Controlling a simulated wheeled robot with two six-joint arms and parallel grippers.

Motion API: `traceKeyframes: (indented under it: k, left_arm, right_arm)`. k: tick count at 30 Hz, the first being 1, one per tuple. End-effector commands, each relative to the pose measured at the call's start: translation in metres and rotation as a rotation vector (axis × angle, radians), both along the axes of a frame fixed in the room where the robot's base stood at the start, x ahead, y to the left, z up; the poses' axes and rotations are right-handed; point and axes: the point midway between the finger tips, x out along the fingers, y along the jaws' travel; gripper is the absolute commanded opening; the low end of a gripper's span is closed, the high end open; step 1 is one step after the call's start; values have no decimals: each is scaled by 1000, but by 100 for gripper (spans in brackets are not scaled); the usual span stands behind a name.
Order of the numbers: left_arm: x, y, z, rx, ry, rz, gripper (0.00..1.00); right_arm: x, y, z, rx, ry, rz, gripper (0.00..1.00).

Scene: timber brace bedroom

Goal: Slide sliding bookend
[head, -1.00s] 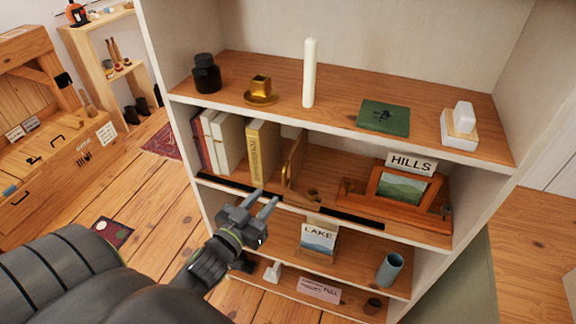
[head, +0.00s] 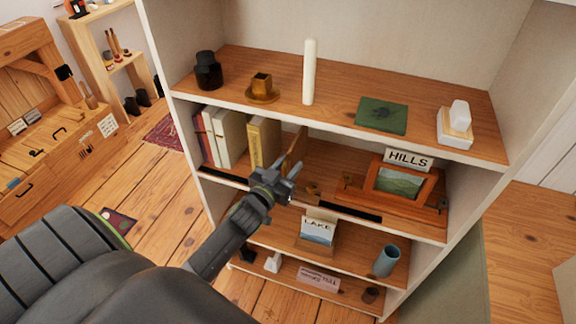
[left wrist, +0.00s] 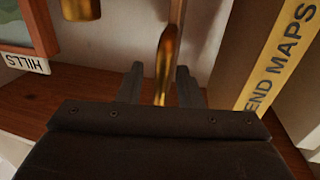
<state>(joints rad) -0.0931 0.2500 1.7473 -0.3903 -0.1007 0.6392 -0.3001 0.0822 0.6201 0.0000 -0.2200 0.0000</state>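The sliding bookend (head: 299,146) is an upright wooden panel on the middle shelf, right of the row of books. My left gripper (head: 287,176) is in front of it at the shelf's front edge and hides its lower front. In the left wrist view, a brass upright piece (left wrist: 165,62) on the bookend's edge stands between the two fingertips of the left gripper (left wrist: 159,85). The fingers are apart, with a visible gap on the left of the brass; contact on the right is hard to tell. My right gripper is out of view.
Several books (head: 229,138) and a yellow volume (head: 262,143) stand left of the bookend. A small brass object (head: 313,190) is just to its right, then bare shelf and the HILLS frame (head: 399,182). A LAKE card (head: 318,230) stands on the shelf below.

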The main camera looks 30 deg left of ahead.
Motion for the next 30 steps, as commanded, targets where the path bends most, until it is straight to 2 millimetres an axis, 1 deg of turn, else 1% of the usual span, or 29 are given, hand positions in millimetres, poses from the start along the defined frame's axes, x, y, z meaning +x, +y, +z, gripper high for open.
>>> traceKeyframes:
  k: [2,9,17,20,25,30]
  left_arm:
    - [0,0,0,0,0,0,32]
    - [0,0,0,0,0,0,1]
    - [-1,1,-1,1,0,0,0]
    - [-3,9,-4,5,-1,0,0]
    - [-7,30,-6,7,-2,0,0]
    - [-11,42,-3,4,-2,-2,0]
  right_arm:
    - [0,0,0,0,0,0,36]
    - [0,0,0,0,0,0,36]
    - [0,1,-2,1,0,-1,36]
    - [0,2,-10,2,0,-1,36]
    - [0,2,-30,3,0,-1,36]
    - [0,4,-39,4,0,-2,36]
